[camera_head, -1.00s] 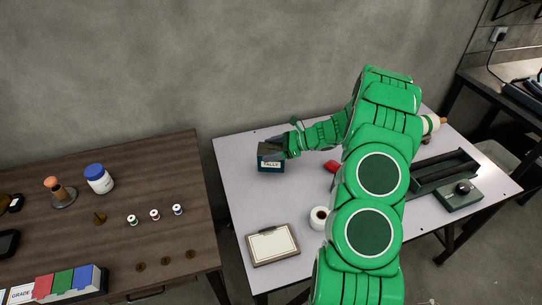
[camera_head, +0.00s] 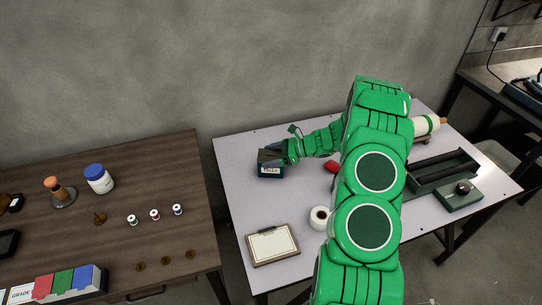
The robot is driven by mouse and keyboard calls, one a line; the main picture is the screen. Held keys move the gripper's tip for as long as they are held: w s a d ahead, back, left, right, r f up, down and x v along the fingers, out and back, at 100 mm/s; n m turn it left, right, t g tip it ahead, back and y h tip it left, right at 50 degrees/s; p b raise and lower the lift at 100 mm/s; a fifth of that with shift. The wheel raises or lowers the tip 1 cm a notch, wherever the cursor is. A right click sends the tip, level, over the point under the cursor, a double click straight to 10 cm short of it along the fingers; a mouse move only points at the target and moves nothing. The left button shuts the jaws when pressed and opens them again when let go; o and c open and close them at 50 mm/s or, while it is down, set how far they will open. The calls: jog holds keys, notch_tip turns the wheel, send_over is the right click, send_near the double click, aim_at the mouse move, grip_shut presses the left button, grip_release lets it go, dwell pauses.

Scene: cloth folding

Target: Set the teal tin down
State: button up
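The teal tin (camera_head: 270,171) is a small dark teal box with a white label on its front, at the upper left of the white table (camera_head: 232,190). My gripper (camera_head: 272,157) is at the tin's top from the right, its dark fingers over the upper part. The fingers appear closed on the tin, though their far side is hidden. The tin looks upright, low at the tabletop; I cannot tell whether its base touches.
A red object (camera_head: 331,166) is partly behind my arm. A dark green tray (camera_head: 440,172) is at right. The tabletop left of the tin is clear. A wooden table (camera_head: 150,190) stands at left.

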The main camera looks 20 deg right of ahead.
jog(key=shift+o, duration=1.2)
jog(key=shift+r, duration=0.15)
jog(key=v, duration=1)
jog(key=s+a+r+n+g+h, duration=0.4)
jog(key=s+a+r+n+g, duration=0.3)
jog(key=s+a+r+n, duration=0.85)
jog(key=s+a+r+n+h, duration=0.1)
jog(key=s+r+n+h, duration=0.2)
jog(key=s, duration=1.1)
jog(key=s+a+r+n+h, duration=0.1)
jog(key=s+r+n+h, duration=0.3)
jog(key=s, duration=1.1)
jog(key=shift+a+r+h, duration=0.2)
jog(key=shift+r+h, duration=0.6)
jog(key=shift+r, duration=0.35)
jog(key=shift+s, duration=0.1)
